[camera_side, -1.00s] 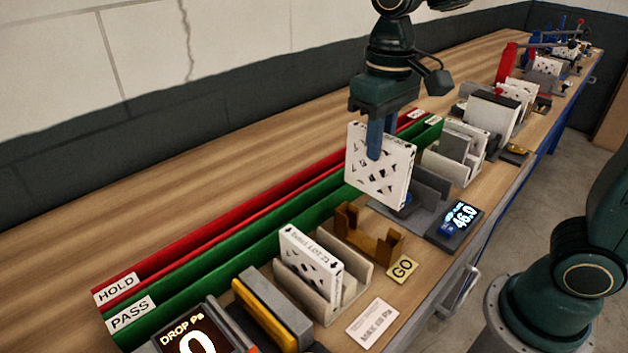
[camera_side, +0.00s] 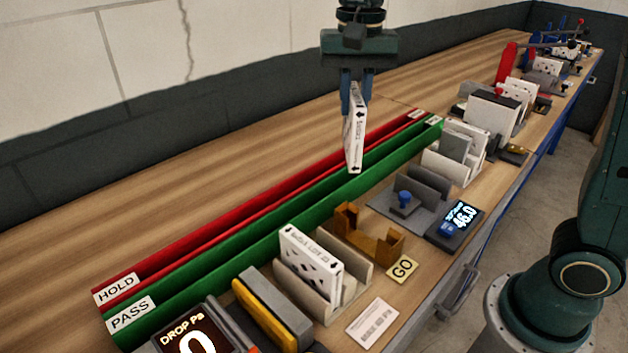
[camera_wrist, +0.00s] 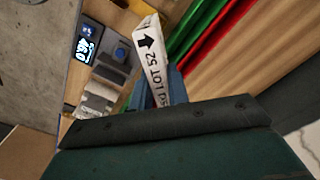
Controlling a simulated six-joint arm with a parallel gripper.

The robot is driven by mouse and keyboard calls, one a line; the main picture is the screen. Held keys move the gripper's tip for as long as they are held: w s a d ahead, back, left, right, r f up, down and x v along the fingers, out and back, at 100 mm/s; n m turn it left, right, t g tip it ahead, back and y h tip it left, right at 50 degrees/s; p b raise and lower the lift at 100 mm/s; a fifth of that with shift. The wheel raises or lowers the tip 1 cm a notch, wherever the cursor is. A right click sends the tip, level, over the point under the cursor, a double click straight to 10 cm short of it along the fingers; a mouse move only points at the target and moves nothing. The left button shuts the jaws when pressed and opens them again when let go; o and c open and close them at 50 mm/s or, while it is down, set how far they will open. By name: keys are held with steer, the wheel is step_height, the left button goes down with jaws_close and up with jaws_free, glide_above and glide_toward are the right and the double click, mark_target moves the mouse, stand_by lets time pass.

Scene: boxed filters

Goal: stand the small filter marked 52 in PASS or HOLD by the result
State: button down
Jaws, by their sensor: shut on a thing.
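My gripper (camera_side: 355,86) is shut on a thin white filter (camera_side: 354,140) and holds it upright in the air, edge toward the side camera, over the green and red channels. In the wrist view the edge of the filter (camera_wrist: 148,58) shows a black arrow and print ending in "LOT 52". The red channel labelled HOLD (camera_side: 117,289) runs along the back, and the green channel labelled PASS (camera_side: 131,311) runs in front of it. Both look empty along their visible length. A small display (camera_side: 461,222) reads 46.0, beside an empty grey stand (camera_side: 428,183).
Another white filter (camera_side: 311,263) stands in a beige rack (camera_side: 352,268) in front of the channels. A brown cradle (camera_side: 368,240) with a GO tag (camera_side: 402,268) and a DROP Pa display (camera_side: 190,335) reading 0 are near. More filters (camera_side: 490,112) stand farther right.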

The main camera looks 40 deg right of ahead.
steer(key=w+d+r+m, duration=0.3)
steer(key=w+m, duration=0.3)
steer(key=m, duration=0.3)
steer(key=shift+r, duration=0.2)
steer(key=shift+w+d+f, duration=0.1)
glide_toward(334, 193)
steer(key=w+d, duration=0.2)
steer(key=shift+w+d+f, duration=0.1)
steer(key=shift+d, duration=0.25)
steer(key=shift+f, duration=0.1)
steer(key=shift+f, duration=2)
steer(key=shift+f, duration=0.1)
steer(key=c, duration=1.3)
jaws_free()
steer(key=shift+c, duration=0.2)
